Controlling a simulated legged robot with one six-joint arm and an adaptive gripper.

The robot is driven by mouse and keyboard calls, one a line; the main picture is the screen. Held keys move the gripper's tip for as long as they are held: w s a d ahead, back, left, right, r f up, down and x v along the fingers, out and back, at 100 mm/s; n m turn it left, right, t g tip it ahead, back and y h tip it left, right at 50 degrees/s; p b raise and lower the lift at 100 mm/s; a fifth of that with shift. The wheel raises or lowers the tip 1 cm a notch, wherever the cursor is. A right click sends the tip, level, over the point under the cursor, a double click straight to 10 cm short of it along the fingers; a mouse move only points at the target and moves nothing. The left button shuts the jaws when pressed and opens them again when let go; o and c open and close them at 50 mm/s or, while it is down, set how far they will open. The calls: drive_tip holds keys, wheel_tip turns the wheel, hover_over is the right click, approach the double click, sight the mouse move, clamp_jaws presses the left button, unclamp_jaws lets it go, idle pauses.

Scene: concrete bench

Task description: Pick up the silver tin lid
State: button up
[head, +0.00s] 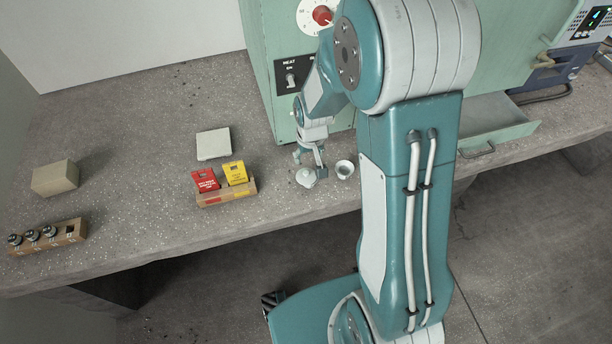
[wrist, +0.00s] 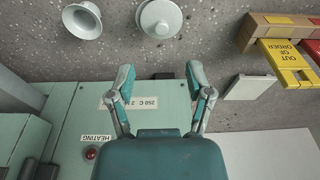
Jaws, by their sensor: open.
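The silver tin lid (head: 306,178) lies on the concrete bench, a pale round disc with a raised middle. It also shows at the top of the wrist view (wrist: 160,18), beyond the fingertips. A small open round tin (head: 345,170) stands just right of it, and in the wrist view the tin (wrist: 82,20) is left of the lid. My gripper (head: 310,164) is close by the lid, on its cabinet side. In the wrist view my gripper (wrist: 160,74) has its two fingers spread with nothing between them.
A wooden holder (head: 226,199) with a red tag (head: 205,181) and a yellow tag (head: 236,173) stands left of the lid. A pale square block (head: 213,143) lies behind it. The green cabinet (head: 262,60) stands close behind my gripper. An open drawer (head: 498,122) juts out at right.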

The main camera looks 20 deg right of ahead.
sight(306, 172)
drive_tip(key=f, duration=0.3)
drive_tip(key=w+f, duration=0.1)
drive_tip(key=f, duration=0.5)
drive_tip(key=shift+w+a, duration=0.15)
drive_tip(key=shift+w, duration=0.05)
drive_tip(key=c, duration=0.8)
drive_tip(key=shift+c, duration=0.2)
